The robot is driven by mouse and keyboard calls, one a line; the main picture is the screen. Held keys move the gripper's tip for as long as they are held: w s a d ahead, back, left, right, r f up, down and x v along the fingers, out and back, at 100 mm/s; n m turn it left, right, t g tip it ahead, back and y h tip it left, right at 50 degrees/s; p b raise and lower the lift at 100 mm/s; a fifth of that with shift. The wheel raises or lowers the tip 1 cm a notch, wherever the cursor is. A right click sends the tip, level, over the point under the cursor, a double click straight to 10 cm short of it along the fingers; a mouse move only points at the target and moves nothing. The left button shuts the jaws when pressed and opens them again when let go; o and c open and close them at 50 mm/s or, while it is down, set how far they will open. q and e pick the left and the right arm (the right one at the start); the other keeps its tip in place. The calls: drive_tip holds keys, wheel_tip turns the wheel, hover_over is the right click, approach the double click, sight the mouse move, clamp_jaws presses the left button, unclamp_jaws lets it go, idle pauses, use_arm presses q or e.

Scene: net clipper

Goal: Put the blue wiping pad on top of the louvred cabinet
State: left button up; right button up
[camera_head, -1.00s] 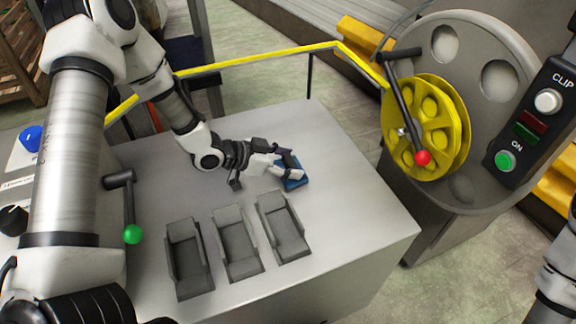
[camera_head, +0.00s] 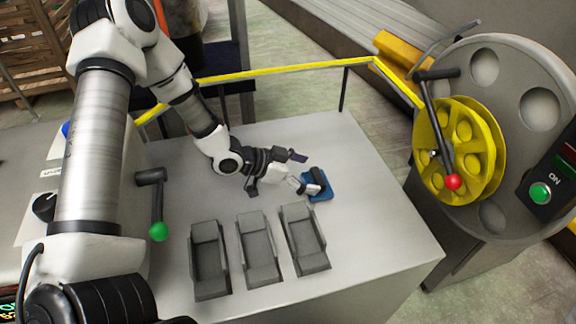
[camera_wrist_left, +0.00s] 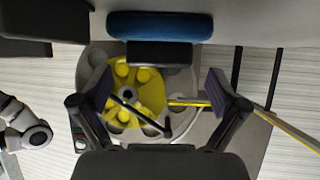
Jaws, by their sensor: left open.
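The blue wiping pad (camera_head: 321,190) with a dark block-like handle lies on the grey worktop (camera_head: 372,222), right of my left gripper. My left gripper (camera_head: 297,171) is open and low over the worktop, its fingers close beside the pad. In the left wrist view the pad (camera_wrist_left: 160,25) and its dark handle (camera_wrist_left: 160,53) are at the top, ahead of the spread fingers of the left gripper (camera_wrist_left: 162,88). Nothing is held between them. Whether a finger touches the pad I cannot tell. My right gripper is out of view. I cannot make out a louvred cabinet.
Several grey holders (camera_head: 259,250) stand on the worktop in front of the gripper. A green-knobbed lever (camera_head: 158,205) is at left. A yellow rail (camera_head: 290,73) runs behind. A yellow wheel machine (camera_head: 462,145) with a red-knobbed crank stands at right. The worktop right of the pad is clear.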

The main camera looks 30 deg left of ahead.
use_arm(q)
drive_tip(key=p+v, duration=0.4)
drive_tip(key=v, duration=0.5)
drive_tip(key=shift+s+a, duration=0.15)
drive_tip(key=shift+s, duration=0.05)
drive_tip(key=shift+r, duration=0.15)
